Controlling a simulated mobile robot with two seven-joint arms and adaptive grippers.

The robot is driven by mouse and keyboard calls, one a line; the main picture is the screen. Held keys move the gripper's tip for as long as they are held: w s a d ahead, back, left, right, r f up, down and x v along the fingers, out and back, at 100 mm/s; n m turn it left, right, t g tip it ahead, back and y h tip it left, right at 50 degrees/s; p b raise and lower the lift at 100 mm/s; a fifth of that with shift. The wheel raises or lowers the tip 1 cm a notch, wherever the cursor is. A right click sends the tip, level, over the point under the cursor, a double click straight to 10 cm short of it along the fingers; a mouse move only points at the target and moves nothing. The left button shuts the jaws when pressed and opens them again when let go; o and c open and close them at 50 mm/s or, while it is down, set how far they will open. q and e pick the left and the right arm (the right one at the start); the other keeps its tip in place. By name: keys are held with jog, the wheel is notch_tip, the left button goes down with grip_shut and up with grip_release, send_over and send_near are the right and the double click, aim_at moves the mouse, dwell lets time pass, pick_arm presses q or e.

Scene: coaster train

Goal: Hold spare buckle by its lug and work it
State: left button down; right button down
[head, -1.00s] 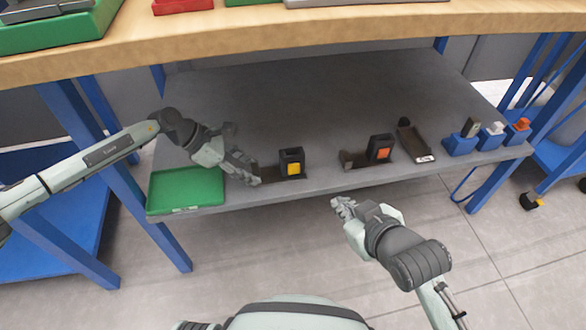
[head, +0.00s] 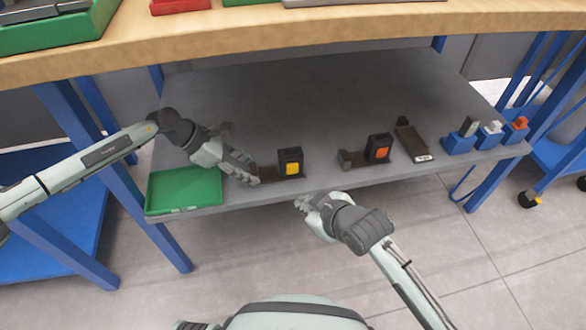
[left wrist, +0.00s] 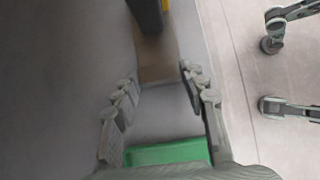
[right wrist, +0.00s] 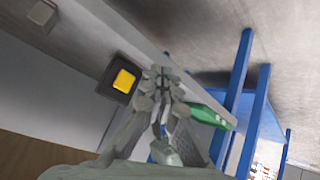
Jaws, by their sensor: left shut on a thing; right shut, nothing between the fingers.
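A dark buckle (head: 290,169) with a yellow button stands near the shelf's front edge, with a flat brown lug (head: 267,174) on its left. My left gripper (head: 255,176) is shut on that lug; in the left wrist view the brown lug (left wrist: 158,66) lies between the fingers. My right gripper (head: 302,203) is shut and empty, in front of the shelf edge and apart from the buckle. The right wrist view shows its closed fingers (right wrist: 163,76) beside the yellow button (right wrist: 123,80) in the picture. A similar buckle (head: 378,154) with an orange button stands further right.
A green tray (head: 183,208) lies at the shelf's left end. A long dark flat piece (head: 414,141) and several blue blocks (head: 459,142) with coloured tops are on the right. The wooden tabletop (head: 300,32) overhangs the grey shelf (head: 300,105). The shelf's back middle is clear.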

aim_at(291, 174)
pick_arm(q)
jog(key=shift+f, duration=0.1)
pick_arm(e)
jog(key=shift+w+a, duration=0.3)
jog(key=shift+w, duration=0.75)
jog(key=shift+w+a, duration=0.35)
jog(key=shift+w, duration=0.75)
jog(key=shift+w+a, duration=0.3)
jog(key=shift+w, duration=0.75)
jog(key=shift+w+a, duration=0.1)
jog(key=shift+w, duration=0.3)
jog(key=shift+w+a, duration=0.15)
jog(key=shift+w, duration=0.35)
jog(key=shift+s+d, duration=0.25)
jog(key=shift+s, duration=0.7)
jog(key=s, duration=0.2)
jog(key=s+d, duration=0.1)
jog(key=s, duration=0.1)
jog(key=shift+s+d, duration=0.2)
jog(key=shift+s, duration=0.2)
